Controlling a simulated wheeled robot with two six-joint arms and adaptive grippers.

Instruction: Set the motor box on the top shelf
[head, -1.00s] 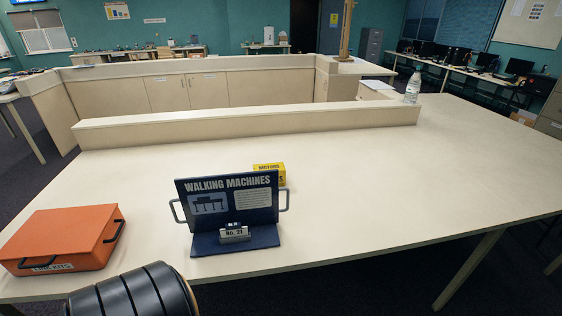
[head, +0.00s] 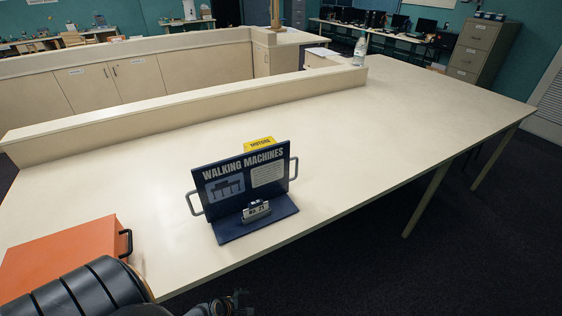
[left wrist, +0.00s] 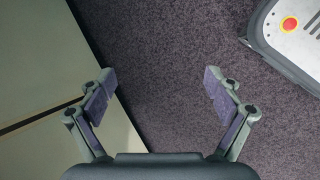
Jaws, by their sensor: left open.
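The yellow motor box (head: 260,144) stands on the table behind the dark blue "Walking Machines" display board (head: 241,183). Only its upper part shows above the board in the head view; the rest is hidden. My left gripper shows in the left wrist view (left wrist: 158,97) with its two fingers spread wide and nothing between them, above dark carpet. In the head view, my left arm comes in at the bottom left, with part of the gripper (head: 228,304) at the bottom edge, in front of the table. My right gripper is not in view. I cannot make out a shelf unit with a top shelf for certain.
An orange case (head: 62,256) lies at the table's left front. A clear bottle (head: 360,50) stands by the long raised ledge (head: 200,106). The table's right (head: 400,125) is clear.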

